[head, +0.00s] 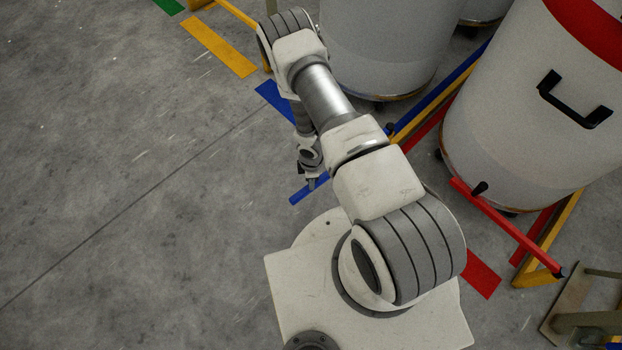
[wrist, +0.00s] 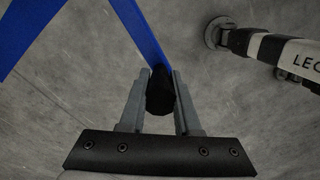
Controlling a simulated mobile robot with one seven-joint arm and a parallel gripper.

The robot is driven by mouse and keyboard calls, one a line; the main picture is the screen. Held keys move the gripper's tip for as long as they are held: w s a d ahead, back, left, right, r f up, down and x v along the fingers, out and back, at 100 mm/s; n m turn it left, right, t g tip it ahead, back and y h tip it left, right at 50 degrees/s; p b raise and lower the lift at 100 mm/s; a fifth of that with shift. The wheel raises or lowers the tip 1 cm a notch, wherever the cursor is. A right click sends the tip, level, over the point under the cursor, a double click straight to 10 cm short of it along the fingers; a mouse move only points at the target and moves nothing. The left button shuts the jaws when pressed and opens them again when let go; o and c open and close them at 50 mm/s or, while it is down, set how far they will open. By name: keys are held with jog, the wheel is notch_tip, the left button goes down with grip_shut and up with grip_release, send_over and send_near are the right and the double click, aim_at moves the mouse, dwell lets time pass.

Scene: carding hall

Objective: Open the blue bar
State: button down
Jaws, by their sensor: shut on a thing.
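The blue bar (head: 300,196) shows in the head view as a short length beside my gripper (head: 311,182). My arm hides the part of the bar behind it. In the wrist view the blue bar (wrist: 140,32) runs from the top edge down to a black knob (wrist: 160,95). My gripper (wrist: 160,98) is shut on this knob, with one grey finger on each side of it.
A red bar (head: 510,230) with a black knob (head: 480,187) crosses in front of a white can (head: 515,140) at right. Another white can (head: 385,45) stands at top middle. Yellow, blue and red strips mark the floor. The grey floor at left is clear.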

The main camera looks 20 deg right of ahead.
jog(key=shift+a, duration=0.15)
jog(key=c, duration=0.6)
grip_release()
notch_tip(320, 180, up, 17)
jog(key=p, duration=0.5)
jog(key=shift+r+p, duration=0.2)
jog(key=shift+p, duration=0.15)
